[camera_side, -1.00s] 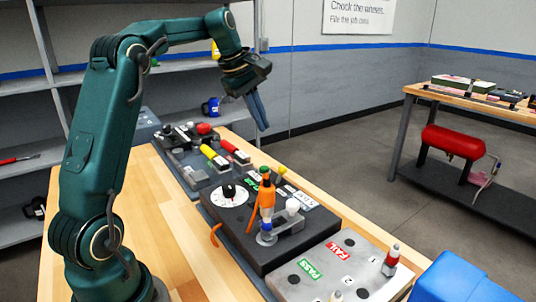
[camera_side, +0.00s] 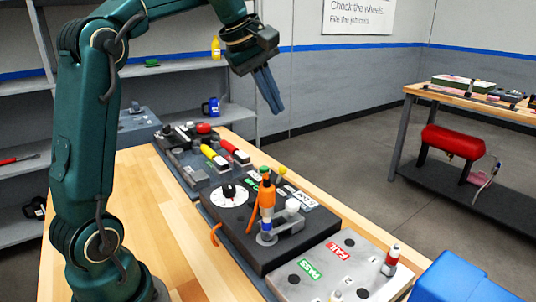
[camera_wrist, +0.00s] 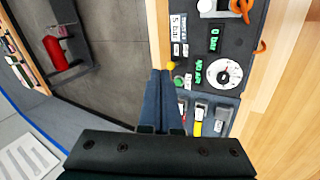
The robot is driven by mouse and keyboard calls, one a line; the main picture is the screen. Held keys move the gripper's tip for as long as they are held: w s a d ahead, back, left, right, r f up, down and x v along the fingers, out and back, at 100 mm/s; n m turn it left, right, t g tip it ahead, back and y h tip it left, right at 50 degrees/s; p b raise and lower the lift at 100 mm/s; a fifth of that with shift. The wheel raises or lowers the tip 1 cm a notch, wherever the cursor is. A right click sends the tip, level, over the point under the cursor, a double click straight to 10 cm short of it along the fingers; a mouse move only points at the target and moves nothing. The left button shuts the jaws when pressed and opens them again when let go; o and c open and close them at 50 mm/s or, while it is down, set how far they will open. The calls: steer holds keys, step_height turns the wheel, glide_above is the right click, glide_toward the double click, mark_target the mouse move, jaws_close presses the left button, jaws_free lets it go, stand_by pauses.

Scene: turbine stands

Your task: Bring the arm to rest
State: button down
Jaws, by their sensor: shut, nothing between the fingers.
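My gripper (camera_side: 270,90) is shut and empty. It hangs in the air above the far part of the bench, with its fingers pointing down and slightly right. The wrist view shows the two blue fingers (camera_wrist: 160,102) pressed together, with the floor and the edge of the black test stand behind them. My fingers touch nothing in either view.
A black test stand (camera_side: 285,252) with a dial (camera_side: 229,195) and an orange tool (camera_side: 266,200) stands on the wooden bench (camera_side: 150,220). A grey PASS/FAIL plate (camera_side: 330,262) and a blue bin (camera_side: 460,280) are in front. Shelves (camera_side: 170,68) stand behind. The air around my gripper is clear.

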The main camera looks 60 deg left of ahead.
steer(key=s+d+m, duration=0.6)
steer(key=s+d, duration=0.3)
steer(key=s+d+f+m, duration=0.2)
steer(key=s+f+m, duration=0.7)
steer(key=f+m, duration=0.1)
steer(key=shift+s+f, duration=0.3)
steer(key=shift+f, duration=0.6)
